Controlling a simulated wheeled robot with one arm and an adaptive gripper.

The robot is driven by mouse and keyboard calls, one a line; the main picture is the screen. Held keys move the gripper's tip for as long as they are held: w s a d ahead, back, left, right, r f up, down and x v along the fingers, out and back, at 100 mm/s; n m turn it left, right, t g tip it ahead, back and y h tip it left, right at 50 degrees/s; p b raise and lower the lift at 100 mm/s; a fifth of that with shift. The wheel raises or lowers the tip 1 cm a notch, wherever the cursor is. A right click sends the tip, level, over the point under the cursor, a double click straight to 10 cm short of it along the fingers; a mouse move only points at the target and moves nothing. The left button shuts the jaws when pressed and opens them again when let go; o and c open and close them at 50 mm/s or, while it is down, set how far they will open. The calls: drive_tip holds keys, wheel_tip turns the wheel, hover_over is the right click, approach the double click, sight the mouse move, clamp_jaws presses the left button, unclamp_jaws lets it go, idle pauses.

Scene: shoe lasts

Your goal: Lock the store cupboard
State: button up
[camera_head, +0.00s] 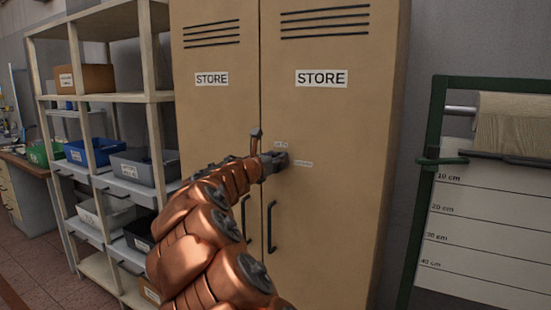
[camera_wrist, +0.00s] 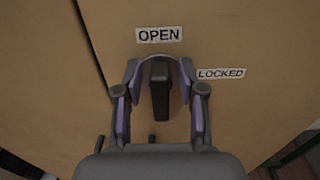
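The tan store cupboard (camera_head: 330,215) stands in front of me with both doors closed and a "STORE" label on each. In the wrist view, a dark turn latch (camera_wrist: 160,90) sits on the right door, upright below the "OPEN" label (camera_wrist: 159,35). The "LOCKED" label (camera_wrist: 221,73) is to its upper right. My gripper (camera_wrist: 160,75) is open, with one finger on each side of the latch and gaps showing between. In the head view my gripper (camera_head: 272,160) is at the right door near the small labels and hides the latch.
Two black door handles (camera_head: 271,226) hang below my gripper. A shelf rack (camera_head: 155,150) with bins stands close on the left. A green-framed stand (camera_head: 431,170) with a roll and a centimetre-marked sheet is on the right.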

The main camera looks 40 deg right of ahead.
clamp_jaws()
drive_tip(key=shift+m+b, duration=0.3)
drive_tip(key=m+b, duration=0.3)
drive_tip(key=shift+s+d+f+m, duration=0.1)
drive_tip(key=shift+s+f+m, duration=0.2)
drive_tip(key=shift+s+m, duration=0.1)
drive_tip(key=m+b, duration=0.4)
drive_tip(key=f+m+b, duration=0.1)
drive_tip(key=m+b, duration=0.3)
drive_tip(key=s+m+b, duration=0.1)
drive_tip(key=m+b, duration=0.3)
drive_tip(key=shift+d+f+m+b, duration=0.15)
drive_tip(key=shift+f+m+b, duration=0.15)
drive_tip(key=shift+b, duration=0.1)
drive_tip(key=shift+r+m+b, duration=0.1)
drive_tip(key=shift+m+b, duration=0.4)
